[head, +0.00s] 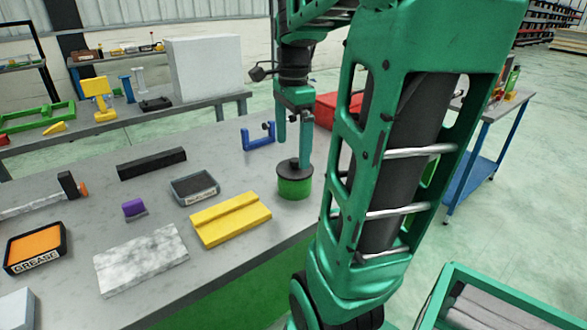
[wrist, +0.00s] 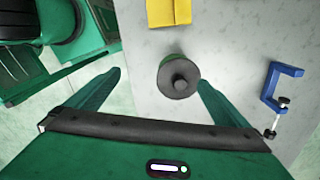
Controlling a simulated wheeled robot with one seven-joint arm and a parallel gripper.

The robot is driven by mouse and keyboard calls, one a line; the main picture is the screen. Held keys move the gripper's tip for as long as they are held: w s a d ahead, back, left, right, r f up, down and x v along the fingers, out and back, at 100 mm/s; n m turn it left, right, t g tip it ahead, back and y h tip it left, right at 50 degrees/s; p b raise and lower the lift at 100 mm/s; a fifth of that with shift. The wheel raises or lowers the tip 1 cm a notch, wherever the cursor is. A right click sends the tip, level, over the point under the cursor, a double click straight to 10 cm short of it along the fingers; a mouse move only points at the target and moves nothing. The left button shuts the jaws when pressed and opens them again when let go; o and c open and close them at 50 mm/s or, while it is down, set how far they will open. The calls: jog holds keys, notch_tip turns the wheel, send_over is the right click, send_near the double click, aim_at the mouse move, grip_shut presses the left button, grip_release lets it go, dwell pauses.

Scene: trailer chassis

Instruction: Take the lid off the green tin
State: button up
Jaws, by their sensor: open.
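The green tin (head: 294,189) stands upright on the grey workbench, near its front right edge. Its dark round lid (head: 294,168) is on top and has a small knob in the middle. In the wrist view the lid (wrist: 179,77) is seen from above, with a sliver of the green tin (wrist: 174,59) behind it. My gripper (head: 293,160) points down over the tin. In the wrist view its two green fingers (wrist: 160,82) are wide apart, with the lid between them and closer to the right finger. Whether a finger touches the lid cannot be told.
A yellow block (head: 230,218) lies left of the tin, with a dark tray (head: 194,188) behind it. A blue clamp (head: 258,137) and a red box (head: 338,108) are behind the tin. An orange grease box (head: 36,246) and a pale stone slab (head: 141,259) lie farther left.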

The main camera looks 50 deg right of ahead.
jog(key=w+d+r+m, duration=0.2)
jog(key=d+m, duration=0.3)
jog(key=m, duration=0.1)
send_over(295, 160)
jog(key=f, duration=0.5)
jog(key=shift+d, duration=0.3)
jog(key=shift+w+a+f, duration=0.1)
jog(key=shift+f, duration=1.25)
jog(key=shift+a+f, duration=0.1)
jog(key=shift+f, duration=1.25)
jog(key=c, duration=1)
